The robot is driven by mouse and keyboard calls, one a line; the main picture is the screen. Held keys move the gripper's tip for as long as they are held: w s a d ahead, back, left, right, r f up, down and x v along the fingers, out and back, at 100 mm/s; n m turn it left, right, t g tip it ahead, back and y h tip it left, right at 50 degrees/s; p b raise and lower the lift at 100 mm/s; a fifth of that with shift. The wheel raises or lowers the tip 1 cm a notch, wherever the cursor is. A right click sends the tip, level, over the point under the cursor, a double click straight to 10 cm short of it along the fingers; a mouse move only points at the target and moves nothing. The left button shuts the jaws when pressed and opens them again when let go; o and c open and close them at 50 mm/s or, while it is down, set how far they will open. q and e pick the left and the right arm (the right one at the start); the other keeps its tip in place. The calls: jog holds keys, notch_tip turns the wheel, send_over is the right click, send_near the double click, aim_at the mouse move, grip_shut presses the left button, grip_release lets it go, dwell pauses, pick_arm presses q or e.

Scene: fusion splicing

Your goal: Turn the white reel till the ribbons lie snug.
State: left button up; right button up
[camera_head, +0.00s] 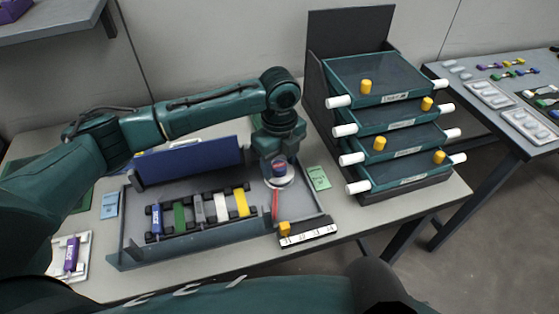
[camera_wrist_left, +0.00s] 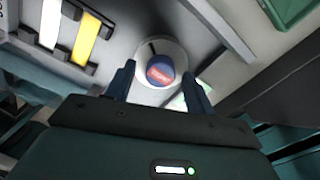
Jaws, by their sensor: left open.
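The white reel (camera_head: 284,183) sits at the right end of the grey tray (camera_head: 130,252), with a dark blue, red-marked knob (camera_head: 278,168) standing at its middle. In the left wrist view the reel is a pale disc (camera_wrist_left: 177,52) around the round blue knob (camera_wrist_left: 160,70). My left gripper (camera_head: 278,160) points down over the reel. Its two fingers (camera_wrist_left: 160,84) are open on either side of the knob, with gaps showing. A thin red strip (camera_head: 275,206) runs from the reel toward the tray's front; whether it is a ribbon I cannot tell. My right gripper is not in view.
Several coloured cartridges, including a green one (camera_head: 180,218), lie on a black rack left of the reel. A blue panel (camera_head: 190,161) stands behind them. A numbered strip (camera_head: 308,236) with a yellow peg lies in front. A tiered drawer stand (camera_head: 330,62) rises at right.

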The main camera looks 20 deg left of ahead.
pick_arm(q)
jog(key=c, duration=1)
jog(key=n+p, duration=0.1)
jog(key=p, duration=0.2)
jog(key=shift+r, duration=0.3)
jog(key=shift+n+p, duration=0.4)
jog(key=shift+p, duration=0.15)
jog(key=shift+f+n+p, duration=0.15)
jog(key=shift+n+p, duration=0.35)
jog(key=shift+p, duration=0.1)
jog(key=shift+f, duration=0.15)
jog(key=o, duration=1)
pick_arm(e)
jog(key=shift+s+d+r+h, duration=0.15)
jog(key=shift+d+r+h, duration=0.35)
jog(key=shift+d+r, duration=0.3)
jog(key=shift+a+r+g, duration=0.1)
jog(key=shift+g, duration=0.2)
